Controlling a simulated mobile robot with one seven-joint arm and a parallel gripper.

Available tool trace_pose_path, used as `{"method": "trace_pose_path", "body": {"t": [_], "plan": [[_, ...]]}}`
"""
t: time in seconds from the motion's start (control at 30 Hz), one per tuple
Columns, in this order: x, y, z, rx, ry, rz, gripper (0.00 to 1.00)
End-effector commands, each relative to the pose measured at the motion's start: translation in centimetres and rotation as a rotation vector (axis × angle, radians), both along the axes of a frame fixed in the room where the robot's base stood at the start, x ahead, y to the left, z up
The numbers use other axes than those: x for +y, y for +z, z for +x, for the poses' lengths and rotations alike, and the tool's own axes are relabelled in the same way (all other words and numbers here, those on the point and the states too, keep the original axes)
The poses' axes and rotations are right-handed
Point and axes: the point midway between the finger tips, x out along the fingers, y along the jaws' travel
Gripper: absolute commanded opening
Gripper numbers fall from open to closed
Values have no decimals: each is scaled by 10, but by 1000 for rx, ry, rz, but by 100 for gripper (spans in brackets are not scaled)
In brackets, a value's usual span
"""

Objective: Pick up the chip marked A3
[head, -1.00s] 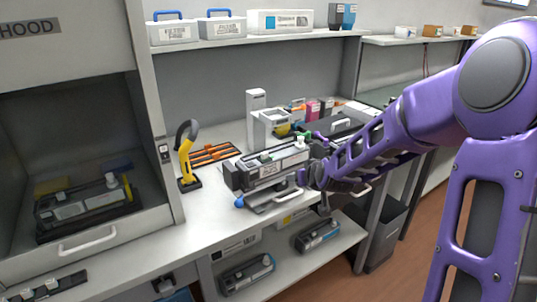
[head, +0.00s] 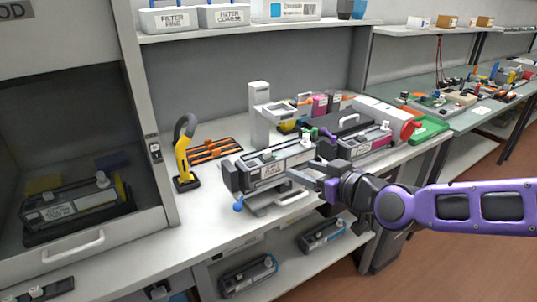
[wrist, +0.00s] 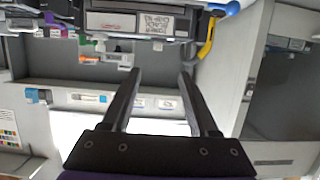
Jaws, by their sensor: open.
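I cannot make out a chip marked A3 in either view; any such mark is too small to read. A black and grey toner cartridge (head: 275,163) with a white printed label sits in a stand at the bench's front edge. It also shows upside down at the top of the wrist view (wrist: 112,22). My gripper (head: 303,174) is at the right front of this cartridge, and I cannot tell whether it touches it. In the wrist view my gripper (wrist: 158,72) has its two dark fingers apart with nothing between them.
A yellow-handled tool (head: 184,158) stands left of the cartridge, beside an orange-barred tray (head: 212,149). Another cartridge (head: 368,141) lies to the right. More cartridges (head: 248,274) lie on the lower shelf. A fume hood (head: 75,255) is at left.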

Motion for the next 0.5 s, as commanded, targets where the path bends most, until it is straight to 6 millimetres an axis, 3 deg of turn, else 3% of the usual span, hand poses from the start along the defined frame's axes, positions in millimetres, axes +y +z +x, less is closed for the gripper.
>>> {"method": "trace_pose_path", "body": {"t": [0.33, 0.5], "plan": [[12, 1, 14, 2, 5, 5, 60], [20, -13, 27, 0, 3, -1, 60]]}}
